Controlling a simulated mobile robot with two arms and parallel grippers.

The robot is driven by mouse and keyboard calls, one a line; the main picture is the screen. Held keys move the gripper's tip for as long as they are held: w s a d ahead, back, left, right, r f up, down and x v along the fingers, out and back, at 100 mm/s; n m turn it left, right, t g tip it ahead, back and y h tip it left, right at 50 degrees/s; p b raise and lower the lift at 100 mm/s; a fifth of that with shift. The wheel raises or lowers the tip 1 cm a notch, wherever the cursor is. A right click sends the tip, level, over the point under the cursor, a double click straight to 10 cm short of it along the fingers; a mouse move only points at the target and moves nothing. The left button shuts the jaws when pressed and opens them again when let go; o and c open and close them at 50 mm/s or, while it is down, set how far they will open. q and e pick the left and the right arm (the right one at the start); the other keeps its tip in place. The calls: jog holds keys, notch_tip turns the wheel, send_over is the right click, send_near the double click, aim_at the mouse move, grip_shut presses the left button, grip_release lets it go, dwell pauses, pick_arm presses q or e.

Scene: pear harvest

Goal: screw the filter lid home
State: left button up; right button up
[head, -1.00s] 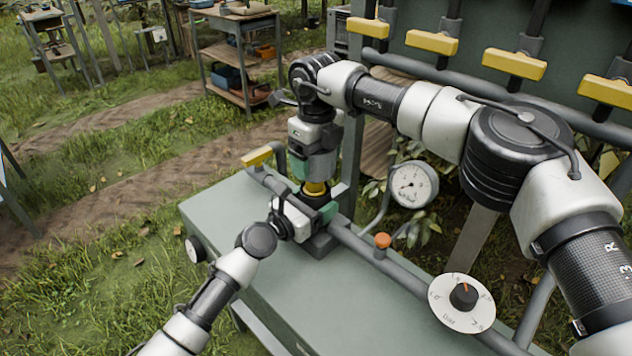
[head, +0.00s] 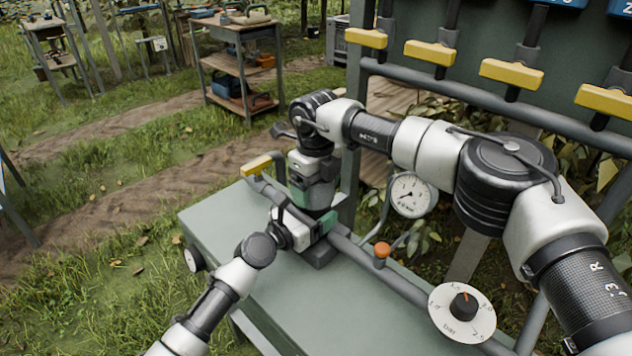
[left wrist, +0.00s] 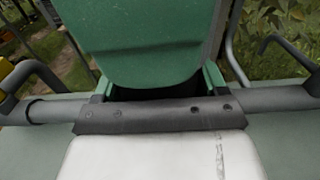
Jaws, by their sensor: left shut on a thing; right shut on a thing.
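My left gripper (head: 318,228) comes in level from the front and is shut on the filter body, right below the right gripper. In the left wrist view, green fingers frame a dark strip of the body (left wrist: 150,93). A large green surface, apparently a finger of my right gripper (left wrist: 145,40), hangs close above it. Whether lid and body are flush cannot be seen.
A grey-green bench (head: 225,225) carries the pipe, with a yellow-handled valve (head: 256,165), an orange knob (head: 382,250) and a white dial (head: 462,312). A pressure gauge (head: 411,194) stands behind. Yellow handles line the rack (head: 510,73).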

pick_arm(q)
jog(key=shift+w+a, duration=0.1)
pick_arm(e)
jog(key=shift+f, duration=0.3)
jog(key=shift+f, duration=0.5)
pick_arm(q)
jog(key=c, duration=0.4)
pick_arm(e)
jog(key=o, duration=0.5)
jog(key=shift+f, duration=0.1)
jog(key=shift+c, duration=0.2)
pick_arm(q)
jog(key=shift+c, duration=0.2)
pick_arm(e)
jog(key=o, duration=0.3)
jog(key=shift+o, duration=0.2)
jog(key=shift+r, duration=2.3)
jog(key=shift+r, duration=0.1)
notch_tip(320, 180, up, 12)
pick_arm(q)
jog(key=o, duration=1.8)
jog(key=shift+c, duration=0.2)
